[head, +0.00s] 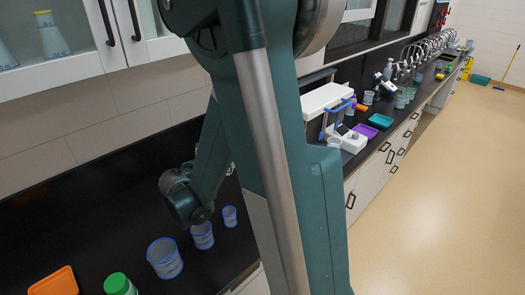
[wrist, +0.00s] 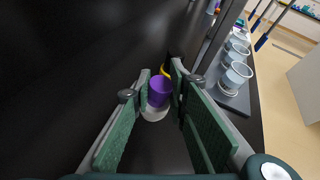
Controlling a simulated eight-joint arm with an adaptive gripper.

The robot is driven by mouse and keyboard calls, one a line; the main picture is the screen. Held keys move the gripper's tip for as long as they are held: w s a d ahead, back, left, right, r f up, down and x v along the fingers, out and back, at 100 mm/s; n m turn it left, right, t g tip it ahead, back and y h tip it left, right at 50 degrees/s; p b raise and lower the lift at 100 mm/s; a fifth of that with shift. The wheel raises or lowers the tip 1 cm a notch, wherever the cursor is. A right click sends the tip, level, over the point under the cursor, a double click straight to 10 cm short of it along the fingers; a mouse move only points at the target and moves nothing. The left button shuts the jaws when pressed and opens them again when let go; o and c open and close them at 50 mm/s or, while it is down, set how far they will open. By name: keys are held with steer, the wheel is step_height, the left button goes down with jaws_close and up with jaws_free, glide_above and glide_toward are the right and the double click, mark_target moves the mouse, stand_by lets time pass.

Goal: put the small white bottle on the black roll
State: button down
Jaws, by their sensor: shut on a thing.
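In the wrist view my gripper (wrist: 161,78) has its two green-padded fingers closed in on a small white bottle (wrist: 154,114) with a purple cap (wrist: 160,91). The cap sits between the fingertips and the white body shows just below it. I cannot make out the black roll against the dark counter. In the head view my arm hides the gripper and the bottle.
Blue-rimmed beakers (head: 165,258) stand on the black counter (head: 75,225), near a green-capped bottle (head: 119,285) and an orange tray (head: 54,282). The wrist view shows beakers (wrist: 237,75) at right. Farther along are a purple tray (head: 365,130) and a teal tray (head: 381,121).

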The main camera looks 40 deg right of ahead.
steer(key=s+d, duration=0.2)
steer(key=d, duration=0.1)
steer(key=s+d, duration=0.1)
steer(key=d, duration=0.1)
steer(key=shift+r+p, duration=0.35)
steer(key=w+d, duration=0.1)
steer(key=d, duration=0.4)
steer(key=w+d, duration=0.2)
steer(key=d, duration=0.3)
steer(key=w+d, duration=0.2)
steer(key=d, duration=0.3)
steer(key=shift+w+d+b, duration=0.1)
steer(key=shift+d+b, duration=0.25)
steer(key=shift+d, duration=0.05)
steer(key=shift+d, duration=0.25)
steer(key=shift+w+d+f+b, duration=0.1)
steer(key=shift+d+f+b, duration=0.1)
steer(key=shift+f, duration=0.5)
steer(key=shift+w+d+f+b, duration=0.1)
steer(key=shift+d+f, duration=0.05)
steer(key=shift+f, duration=0.9)
steer(key=shift+f, duration=0.15)
